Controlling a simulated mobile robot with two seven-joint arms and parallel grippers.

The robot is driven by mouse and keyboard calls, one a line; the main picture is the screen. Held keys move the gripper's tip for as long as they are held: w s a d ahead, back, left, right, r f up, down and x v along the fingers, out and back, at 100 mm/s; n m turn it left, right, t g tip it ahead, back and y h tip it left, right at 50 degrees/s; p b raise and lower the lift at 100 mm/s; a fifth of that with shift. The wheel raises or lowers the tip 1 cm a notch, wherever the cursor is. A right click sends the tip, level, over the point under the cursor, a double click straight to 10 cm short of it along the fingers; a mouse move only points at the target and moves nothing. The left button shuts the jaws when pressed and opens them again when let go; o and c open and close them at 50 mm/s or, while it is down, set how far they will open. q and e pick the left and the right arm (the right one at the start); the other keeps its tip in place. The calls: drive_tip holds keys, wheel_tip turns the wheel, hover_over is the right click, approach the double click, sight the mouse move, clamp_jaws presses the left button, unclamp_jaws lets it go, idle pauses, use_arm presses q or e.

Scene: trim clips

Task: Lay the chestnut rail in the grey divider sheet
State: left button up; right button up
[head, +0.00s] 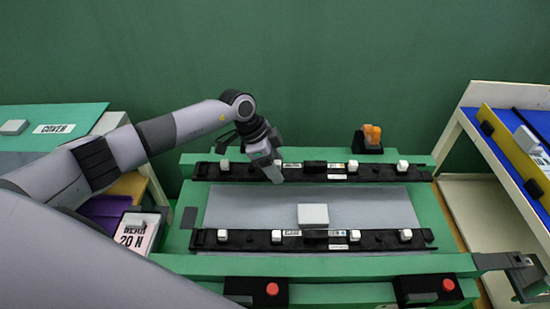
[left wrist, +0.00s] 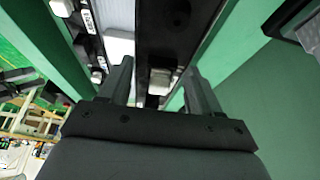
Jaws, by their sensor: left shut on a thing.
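Two long, nearly black rails with white clips run across the green bench: a far rail (head: 380,173) and a near rail (head: 260,240). Neither looks plainly chestnut. The grey sheet (head: 250,205) lies flat between them, with a pale block (head: 313,214) at its near edge. My left gripper (head: 276,176) is down at the far rail, left of its middle. In the left wrist view, its two fingers (left wrist: 157,78) stand either side of the dark rail (left wrist: 155,45), shut on it. The exact contact is hidden. My right gripper is not in view.
An orange-topped black fixture (head: 370,137) stands behind the far rail. Boxes with red buttons (head: 272,288) line the front. A grey metal latch (head: 520,262) sits at front right. Side carts stand left and right, the right one with a yellow-edged blue tray (head: 515,150).

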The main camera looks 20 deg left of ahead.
use_arm(q)
wheel_tip(320, 180, down, 6)
drive_tip(key=b, duration=0.2)
drive_tip(key=shift+r+b, duration=0.1)
drive_tip(key=shift+b, duration=0.2)
drive_tip(key=shift+f, duration=0.4)
drive_tip(key=o, duration=1.5)
drive_tip(key=v, duration=0.7)
drive_tip(key=shift+r, duration=0.1)
